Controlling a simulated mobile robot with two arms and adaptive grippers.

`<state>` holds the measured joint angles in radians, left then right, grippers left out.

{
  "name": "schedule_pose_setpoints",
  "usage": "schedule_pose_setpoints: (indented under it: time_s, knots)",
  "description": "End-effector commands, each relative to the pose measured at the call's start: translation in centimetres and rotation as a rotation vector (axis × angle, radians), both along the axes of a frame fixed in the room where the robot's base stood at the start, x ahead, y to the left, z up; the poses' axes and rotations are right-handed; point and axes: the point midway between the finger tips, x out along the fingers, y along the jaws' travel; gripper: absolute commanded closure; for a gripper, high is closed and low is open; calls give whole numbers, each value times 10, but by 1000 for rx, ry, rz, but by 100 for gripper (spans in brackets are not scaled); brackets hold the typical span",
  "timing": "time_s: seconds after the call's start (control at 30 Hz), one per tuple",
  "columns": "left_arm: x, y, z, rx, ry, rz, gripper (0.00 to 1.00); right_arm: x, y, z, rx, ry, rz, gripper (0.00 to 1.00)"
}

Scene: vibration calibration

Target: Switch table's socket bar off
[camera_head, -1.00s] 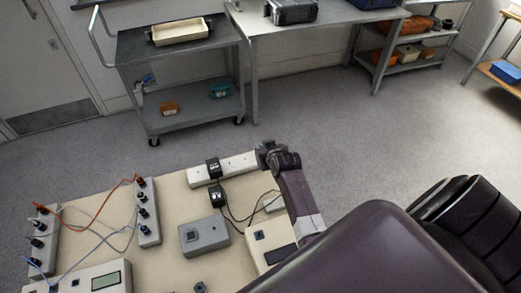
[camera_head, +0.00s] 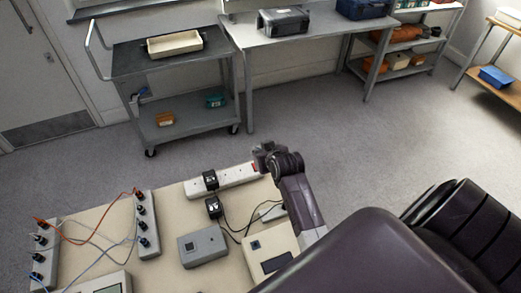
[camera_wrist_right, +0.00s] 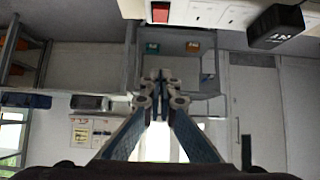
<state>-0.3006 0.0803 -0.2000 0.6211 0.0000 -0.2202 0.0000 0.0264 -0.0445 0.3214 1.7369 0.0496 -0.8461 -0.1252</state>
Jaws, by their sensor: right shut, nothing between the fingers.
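The white socket bar (camera_head: 236,174) lies along the far edge of the beige table (camera_head: 172,199). Its red switch (camera_head: 255,167) is at its right end; I cannot tell whether it is on or off. A black plug (camera_head: 210,180) sits in the bar. My right gripper (camera_head: 262,150) is just beyond and above the switch end, apart from it. In the right wrist view, the shut, empty gripper (camera_wrist_right: 161,76) is below the red switch (camera_wrist_right: 160,12) and the bar (camera_wrist_right: 205,12) in the picture. My left gripper is not in view.
A black adapter (camera_head: 214,207) with cables, a grey box (camera_head: 202,246) and a beige device (camera_head: 268,250) stand near the bar. Terminal strips with red and blue leads are at the left. A trolley (camera_head: 176,85) and a workbench stand beyond clear floor.

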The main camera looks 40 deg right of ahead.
Motion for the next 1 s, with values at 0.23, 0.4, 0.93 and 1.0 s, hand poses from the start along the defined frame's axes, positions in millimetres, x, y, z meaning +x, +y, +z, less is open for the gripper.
schedule_pose_setpoints:
  time_s: [0.23, 0.4, 0.93, 1.0]
  knots:
    - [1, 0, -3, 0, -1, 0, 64, -18, 4, 23, -1, 0, 0, 100]
    - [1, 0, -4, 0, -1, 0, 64, -23, 5, 31, -1, 0, 0, 100]
    - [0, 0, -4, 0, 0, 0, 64, -24, 6, 31, 0, 1, -1, 100]
    - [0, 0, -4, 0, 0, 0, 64, -24, 6, 31, 0, 1, -1, 100]
